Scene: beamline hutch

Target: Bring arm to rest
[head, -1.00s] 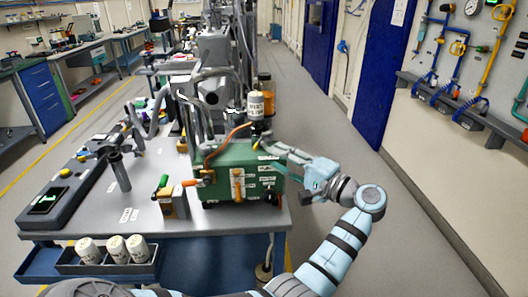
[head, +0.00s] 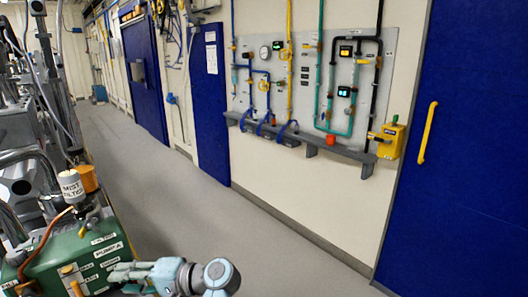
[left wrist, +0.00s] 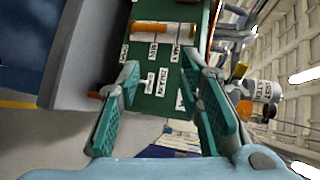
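My left arm reaches in at the bottom of the head view, with a pale blue and grey wrist. Its gripper (head: 122,273) points left, beside the labelled face of the green pump box (head: 72,250). In the left wrist view the gripper (left wrist: 160,76) has its two teal fingers spread wide with nothing held between them. The green box (left wrist: 158,70), with white labels and an orange cylinder, shows beyond and between the fingertips. I cannot tell whether a fingertip touches the box. My right arm and gripper are not in view.
A white-labelled mist filter bottle (head: 71,187) stands on the box. Grey floor (head: 170,200) lies open to the right. A wall panel (head: 310,80) carries pipes and gauges above a grey rail (head: 310,148). A blue door (head: 465,150) with a yellow handle is at right.

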